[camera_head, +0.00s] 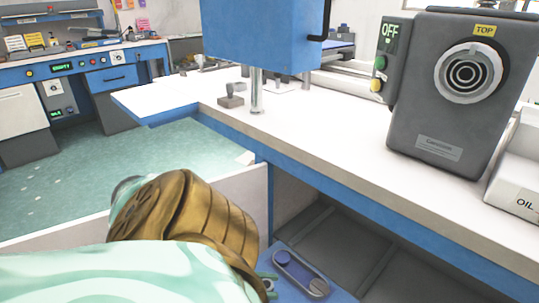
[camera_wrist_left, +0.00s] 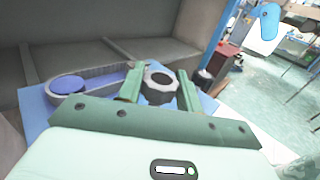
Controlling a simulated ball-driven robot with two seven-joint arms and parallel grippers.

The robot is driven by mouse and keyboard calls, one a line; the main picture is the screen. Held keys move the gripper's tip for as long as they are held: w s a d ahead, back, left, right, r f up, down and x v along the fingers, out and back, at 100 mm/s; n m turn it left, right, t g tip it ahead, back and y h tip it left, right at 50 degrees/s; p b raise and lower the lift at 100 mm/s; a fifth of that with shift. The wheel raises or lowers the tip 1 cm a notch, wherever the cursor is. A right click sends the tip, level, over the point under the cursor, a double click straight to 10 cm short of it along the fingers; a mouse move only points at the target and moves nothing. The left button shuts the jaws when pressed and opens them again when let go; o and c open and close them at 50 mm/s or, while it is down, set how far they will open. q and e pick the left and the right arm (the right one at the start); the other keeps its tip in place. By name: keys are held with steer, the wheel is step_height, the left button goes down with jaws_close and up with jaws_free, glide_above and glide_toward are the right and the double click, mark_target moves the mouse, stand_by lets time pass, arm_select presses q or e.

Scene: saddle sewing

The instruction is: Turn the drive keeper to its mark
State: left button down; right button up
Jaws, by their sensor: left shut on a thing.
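A dark grey knob with a round hole (camera_wrist_left: 159,86), which I take to be the drive keeper, sits low on a blue panel (camera_wrist_left: 32,103). My left gripper (camera_wrist_left: 158,90) has one green finger on each side of the knob and is shut on it. In the head view, the left gripper (camera_head: 267,281) is mostly hidden by my own forearm, and I cannot make out the knob there. No mark can be made out. My right gripper is not in view.
Beside the knob, a grey oval loop (camera_head: 301,273) holds a blue disc (camera_head: 283,258). A white-topped bench (camera_head: 330,135) stands above, with a grey control box (camera_head: 440,130) and a blue machine head (camera_head: 262,35). Dark open space lies under the bench.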

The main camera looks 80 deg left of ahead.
arm_select(q)
steer(key=c, duration=0.9)
jaws_free()
steer(key=shift+c, duration=0.2)
steer(key=shift+s, duration=0.25)
steer(key=p+v, duration=0.1)
steer(key=v, duration=0.6)
steer(key=shift+s, duration=0.1)
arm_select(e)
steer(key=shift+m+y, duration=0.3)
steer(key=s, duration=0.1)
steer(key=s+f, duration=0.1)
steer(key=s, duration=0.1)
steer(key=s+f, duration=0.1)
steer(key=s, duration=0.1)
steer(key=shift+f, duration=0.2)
